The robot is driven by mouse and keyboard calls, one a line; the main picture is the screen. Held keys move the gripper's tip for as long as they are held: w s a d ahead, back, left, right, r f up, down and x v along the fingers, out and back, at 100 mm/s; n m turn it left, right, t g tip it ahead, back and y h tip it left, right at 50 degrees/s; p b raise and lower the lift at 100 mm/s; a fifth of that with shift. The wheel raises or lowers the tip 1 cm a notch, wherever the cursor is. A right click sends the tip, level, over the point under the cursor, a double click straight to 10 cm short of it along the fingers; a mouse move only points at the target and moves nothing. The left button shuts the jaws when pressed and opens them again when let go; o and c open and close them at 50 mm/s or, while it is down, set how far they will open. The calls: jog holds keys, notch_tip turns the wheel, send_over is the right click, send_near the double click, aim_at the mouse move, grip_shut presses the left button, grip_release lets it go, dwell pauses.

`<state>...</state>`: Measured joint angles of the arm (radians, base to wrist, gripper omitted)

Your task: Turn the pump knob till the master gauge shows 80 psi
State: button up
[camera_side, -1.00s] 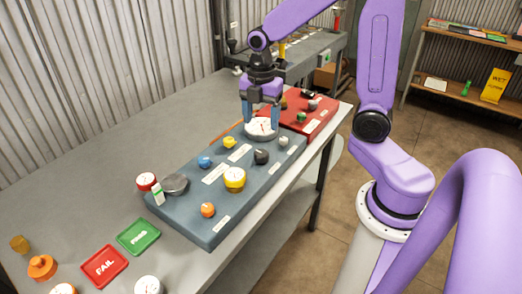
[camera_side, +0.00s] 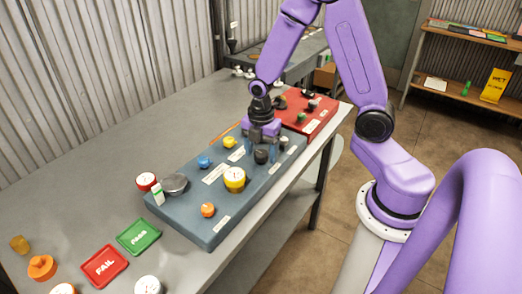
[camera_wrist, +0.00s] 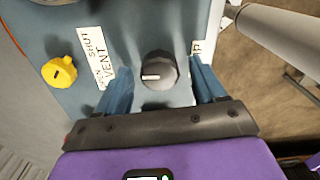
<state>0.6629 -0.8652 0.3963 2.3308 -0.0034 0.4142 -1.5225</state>
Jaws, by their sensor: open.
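My gripper (camera_side: 260,150) is open above the blue-grey panel (camera_side: 190,222). Its two blue fingers stand on either side of a dark grey knob with a white pointer line (camera_wrist: 159,70), with gaps visible on both sides in the wrist view. In the side view the dark knob (camera_side: 261,157) shows just below the gripper. A label ending in "P" (camera_wrist: 197,47) is partly hidden by a finger. A yellow-rimmed gauge with a white face (camera_side: 235,176) stands on the panel; its reading is too small to tell. The large white gauge at the panel's far end is now hidden behind my gripper.
Yellow (camera_side: 229,142), blue (camera_side: 204,162) and orange (camera_side: 208,210) knobs stand on the panel. A yellow knob (camera_wrist: 60,72) lies beside the OPEN/SHUT VENT label (camera_wrist: 97,58). A red panel (camera_side: 318,118) is behind. FAIL (camera_side: 104,266) and green (camera_side: 139,237) plates lie in front.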

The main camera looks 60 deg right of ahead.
jog(key=c, duration=1.1)
jog(key=shift+o, duration=0.2)
